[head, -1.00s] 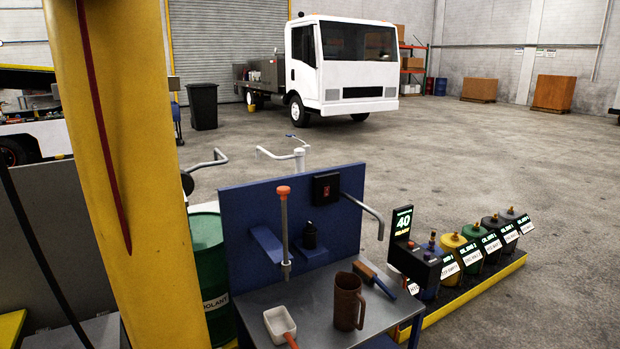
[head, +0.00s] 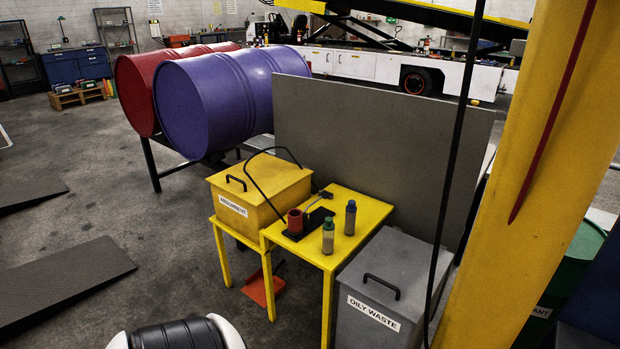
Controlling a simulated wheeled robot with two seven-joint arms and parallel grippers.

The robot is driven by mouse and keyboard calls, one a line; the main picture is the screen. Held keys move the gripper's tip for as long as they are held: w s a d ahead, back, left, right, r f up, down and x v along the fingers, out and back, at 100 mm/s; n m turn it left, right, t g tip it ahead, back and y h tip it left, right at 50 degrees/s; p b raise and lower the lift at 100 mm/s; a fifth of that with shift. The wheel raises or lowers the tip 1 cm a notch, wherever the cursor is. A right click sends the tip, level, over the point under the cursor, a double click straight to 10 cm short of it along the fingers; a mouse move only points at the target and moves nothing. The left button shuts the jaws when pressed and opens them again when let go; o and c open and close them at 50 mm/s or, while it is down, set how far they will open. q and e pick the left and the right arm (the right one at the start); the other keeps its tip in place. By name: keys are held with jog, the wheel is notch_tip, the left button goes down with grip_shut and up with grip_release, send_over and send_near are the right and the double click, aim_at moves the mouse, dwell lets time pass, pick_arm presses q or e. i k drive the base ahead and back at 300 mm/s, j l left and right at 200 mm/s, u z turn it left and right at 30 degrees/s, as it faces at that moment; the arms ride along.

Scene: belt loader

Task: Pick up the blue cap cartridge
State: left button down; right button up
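Two small bottle-like containers stand upright on a yellow table (head: 365,205) in the head view. The right one (head: 350,218) is dark with a bluish cap; it looks like the blue cap cartridge, but it is small in the picture. The left one (head: 328,237) is olive-grey with a greenish cap and stands nearer the table's front edge. Neither of my grippers is in view, so nothing is seen touching either container.
A red cup-like part (head: 295,221) with a black curved hose sits left of them. A yellow absorbent box (head: 258,195), a grey oily waste bin (head: 375,305) and a grey panel (head: 380,145) surround the table. Drums (head: 215,100) lie behind; a yellow post (head: 530,160) stands right.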

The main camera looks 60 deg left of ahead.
aim_at(351, 211)
jog(key=u, duration=1.65)
